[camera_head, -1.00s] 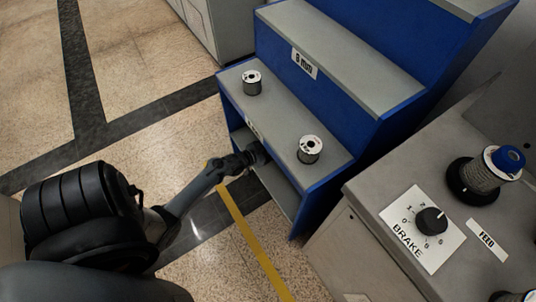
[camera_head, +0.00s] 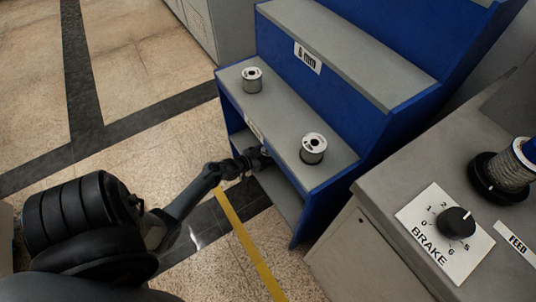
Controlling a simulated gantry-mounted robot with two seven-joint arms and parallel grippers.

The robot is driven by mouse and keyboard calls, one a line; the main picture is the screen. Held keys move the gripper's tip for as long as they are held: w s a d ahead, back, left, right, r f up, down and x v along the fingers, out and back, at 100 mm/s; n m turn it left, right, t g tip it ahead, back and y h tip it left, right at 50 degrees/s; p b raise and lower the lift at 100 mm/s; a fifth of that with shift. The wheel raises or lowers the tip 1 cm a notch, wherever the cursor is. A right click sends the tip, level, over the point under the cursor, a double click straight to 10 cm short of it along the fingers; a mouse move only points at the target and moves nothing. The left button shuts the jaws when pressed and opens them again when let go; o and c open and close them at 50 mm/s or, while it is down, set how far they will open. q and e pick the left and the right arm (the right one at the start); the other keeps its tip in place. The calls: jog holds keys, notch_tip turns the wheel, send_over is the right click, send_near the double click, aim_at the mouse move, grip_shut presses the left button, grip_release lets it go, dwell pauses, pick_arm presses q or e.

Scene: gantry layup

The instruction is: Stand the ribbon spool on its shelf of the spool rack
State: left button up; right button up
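The blue spool rack (camera_head: 298,220) has stepped grey shelves. On one grey shelf (camera_head: 280,113) stand two ribbon spools, a farther one (camera_head: 252,81) and a nearer one (camera_head: 313,150), both upright and apart. My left arm reaches in from the left. My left gripper (camera_head: 262,158) is at the rack's front opening, just under that shelf's edge, and is small and dark. I cannot tell whether its fingers are open or shut, or whether it holds a spool. My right gripper is out of view.
A grey cabinet at right carries a brake dial (camera_head: 456,222), a FEED label (camera_head: 517,246) and a spool on a black spindle (camera_head: 505,172). A higher shelf (camera_head: 345,50) with a 6 mm label (camera_head: 307,58) is bare where seen. Open floor lies left.

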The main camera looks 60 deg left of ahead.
pick_arm(q)
jog(key=shift+f, duration=0.1)
jog(key=o, duration=1)
